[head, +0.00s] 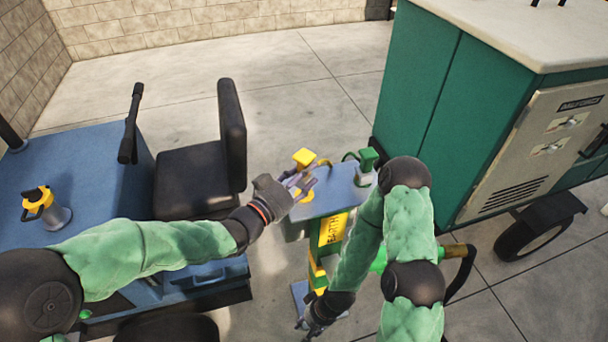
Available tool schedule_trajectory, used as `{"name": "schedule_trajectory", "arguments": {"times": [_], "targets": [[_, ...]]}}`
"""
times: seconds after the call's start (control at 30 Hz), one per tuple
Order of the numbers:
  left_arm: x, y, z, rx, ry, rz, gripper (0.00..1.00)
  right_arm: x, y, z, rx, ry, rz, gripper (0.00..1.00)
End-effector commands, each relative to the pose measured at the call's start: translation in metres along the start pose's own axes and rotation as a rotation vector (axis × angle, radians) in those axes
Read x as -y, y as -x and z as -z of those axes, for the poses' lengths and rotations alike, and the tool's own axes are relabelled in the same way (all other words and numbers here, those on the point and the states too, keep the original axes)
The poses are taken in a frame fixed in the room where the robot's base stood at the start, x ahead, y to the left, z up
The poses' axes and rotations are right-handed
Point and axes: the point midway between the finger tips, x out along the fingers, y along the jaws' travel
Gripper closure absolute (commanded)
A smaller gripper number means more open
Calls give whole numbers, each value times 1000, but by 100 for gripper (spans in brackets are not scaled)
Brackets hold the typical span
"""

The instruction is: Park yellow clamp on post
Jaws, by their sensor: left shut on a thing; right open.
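The yellow clamp (303,157) is at the far end of my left gripper (303,187), which is shut on it. The clamp is over the left part of the post's grey-blue top plate (340,190); I cannot tell whether it touches the plate. The post carries a yellow EARTH sign (333,230). A green clamp (367,160) stands at the right of the same top. My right gripper (306,326) is low beside the post's foot, open and partly hidden by my own arm.
A blue vehicle (90,160) with a black seat (195,165) is at the left, with a yellow-and-black device (42,205) on it. A green generator cabinet (430,110) on wheels stands at the right. Concrete floor (310,75) behind the post is clear.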

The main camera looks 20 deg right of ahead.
Motion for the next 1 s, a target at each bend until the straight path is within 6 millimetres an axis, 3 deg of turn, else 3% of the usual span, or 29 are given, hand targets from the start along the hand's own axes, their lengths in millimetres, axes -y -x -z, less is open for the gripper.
{"name": "schedule_trajectory", "arguments": {"times": [1.0], "targets": [[2,0,-11,-2,-1,0,98,-4,-12,0,0,0,0,56]]}}
